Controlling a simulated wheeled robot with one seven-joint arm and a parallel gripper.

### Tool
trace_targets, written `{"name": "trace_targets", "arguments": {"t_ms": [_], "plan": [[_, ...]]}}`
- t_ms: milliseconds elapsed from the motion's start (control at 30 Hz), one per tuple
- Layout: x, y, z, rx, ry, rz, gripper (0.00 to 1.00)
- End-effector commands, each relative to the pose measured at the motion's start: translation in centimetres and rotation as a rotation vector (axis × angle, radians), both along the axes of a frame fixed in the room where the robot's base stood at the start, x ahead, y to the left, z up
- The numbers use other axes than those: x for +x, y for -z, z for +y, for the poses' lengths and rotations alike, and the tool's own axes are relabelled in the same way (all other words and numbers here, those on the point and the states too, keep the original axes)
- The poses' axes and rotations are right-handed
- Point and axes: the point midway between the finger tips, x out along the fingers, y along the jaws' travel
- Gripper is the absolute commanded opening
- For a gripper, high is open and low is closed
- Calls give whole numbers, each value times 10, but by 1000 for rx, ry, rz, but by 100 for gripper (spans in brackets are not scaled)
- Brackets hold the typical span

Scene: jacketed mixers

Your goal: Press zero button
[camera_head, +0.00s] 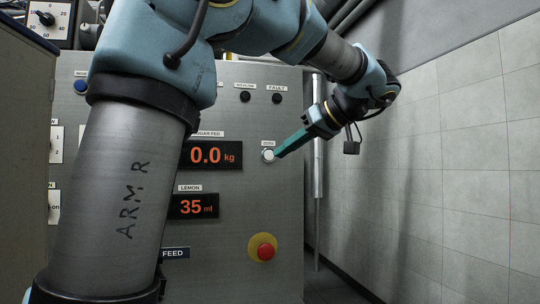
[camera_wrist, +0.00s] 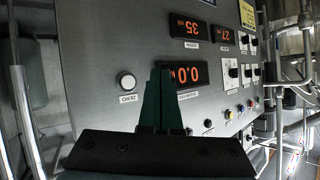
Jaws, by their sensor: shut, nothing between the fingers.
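The zero button (camera_head: 268,156) is a small round pale button under a "ZERO" label on the grey panel, right of the 0.0 kg display. In the wrist view, which is turned upside down, a white round button in a dark ring (camera_wrist: 126,81) sits left of my fingers. My gripper (camera_head: 279,154) has teal fingers, closed together and empty, reaching in from the right. In the head view its tips overlap the button's right edge.
The 0.0 kg display (camera_head: 210,155) and 35 ml display (camera_head: 193,206) are lit orange. A red emergency stop on yellow (camera_head: 265,248) sits lower on the panel. A vertical metal pole (camera_head: 318,140) stands beside the panel's right edge. A tiled wall (camera_head: 460,150) bounds the right side.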

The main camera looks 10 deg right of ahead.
Motion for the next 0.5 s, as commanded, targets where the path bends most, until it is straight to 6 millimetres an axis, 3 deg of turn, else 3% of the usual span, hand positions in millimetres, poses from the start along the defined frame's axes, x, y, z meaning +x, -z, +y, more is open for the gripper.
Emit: {"name": "trace_targets", "arguments": {"t_ms": [500], "plan": [[65,0,9,0,-2,0,0]]}}
